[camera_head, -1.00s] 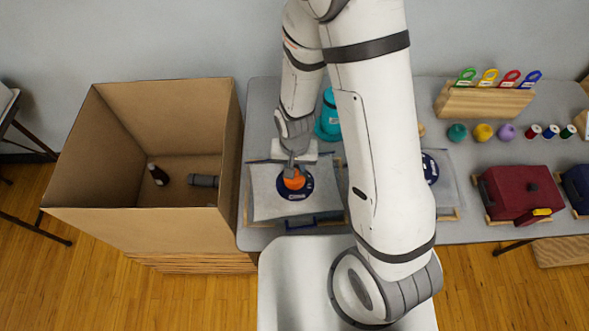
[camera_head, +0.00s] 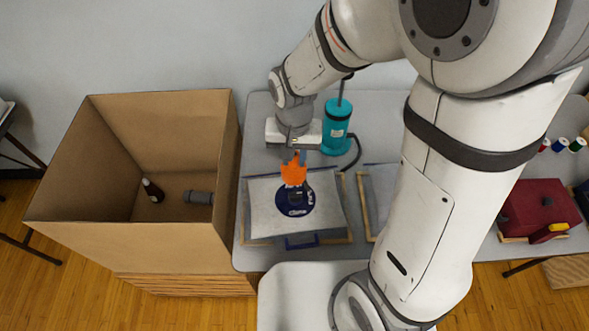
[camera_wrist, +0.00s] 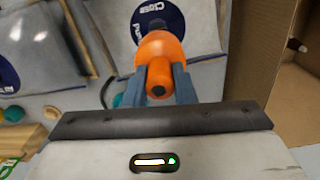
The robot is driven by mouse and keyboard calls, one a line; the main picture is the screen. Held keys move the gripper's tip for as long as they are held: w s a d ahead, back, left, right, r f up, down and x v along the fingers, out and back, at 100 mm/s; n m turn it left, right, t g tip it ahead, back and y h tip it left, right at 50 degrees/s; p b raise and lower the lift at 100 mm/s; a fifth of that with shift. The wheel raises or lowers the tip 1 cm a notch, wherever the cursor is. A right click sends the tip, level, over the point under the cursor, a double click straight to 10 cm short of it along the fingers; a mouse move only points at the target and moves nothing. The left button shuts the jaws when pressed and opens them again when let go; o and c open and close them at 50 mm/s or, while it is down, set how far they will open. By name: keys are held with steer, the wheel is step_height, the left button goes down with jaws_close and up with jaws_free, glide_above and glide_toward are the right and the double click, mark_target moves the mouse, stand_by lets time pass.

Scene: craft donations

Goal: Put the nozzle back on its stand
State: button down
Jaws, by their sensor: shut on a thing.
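My gripper (camera_head: 294,158) is shut on the orange nozzle (camera_head: 294,172), above the far part of a grey bag with a round blue label (camera_head: 297,208). In the wrist view the nozzle (camera_wrist: 161,52) sits between my two fingers (camera_wrist: 160,85), its dark round end facing the camera. A dark part shows just beyond the nozzle, over the label; I cannot tell whether they touch. A teal cylinder (camera_head: 336,128) with a dark upright post and a dark hose stands right of my gripper. I cannot make out which part is the nozzle's stand.
A deep open cardboard box (camera_head: 150,245) stands at the left with two dark items inside. A second framed bag (camera_head: 376,190) lies to the right, partly behind my arm. A dark red case (camera_head: 538,203) and several thread spools sit further right. My arm hides much of the table (camera_head: 258,140).

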steer(key=shift+s+d+r+b, duration=0.15)
steer(key=shift+r+b, duration=0.6)
steer(key=shift+b, duration=0.9)
steer(key=shift+r, duration=0.1)
steer(key=shift+w+d, duration=0.25)
steer(key=shift+d, duration=0.35)
steer(key=w+d+p, duration=0.3)
steer(key=w+d, duration=0.5)
steer(key=d, duration=0.6)
steer(key=w+d+p, duration=0.2)
steer(key=w+d, duration=0.5)
steer(key=d, duration=0.8)
steer(key=w+d+p, duration=0.3)
steer(key=w+d, duration=0.5)
steer(key=d, duration=0.6)
steer(key=shift+d+f+b, duration=0.2)
steer(key=shift+f+b, duration=4.55)
steer(key=shift+f, duration=2.9)
steer(key=shift+s+f+b, duration=0.1)
steer(key=shift+f+b, duration=0.7)
steer(key=shift+f, duration=0.5)
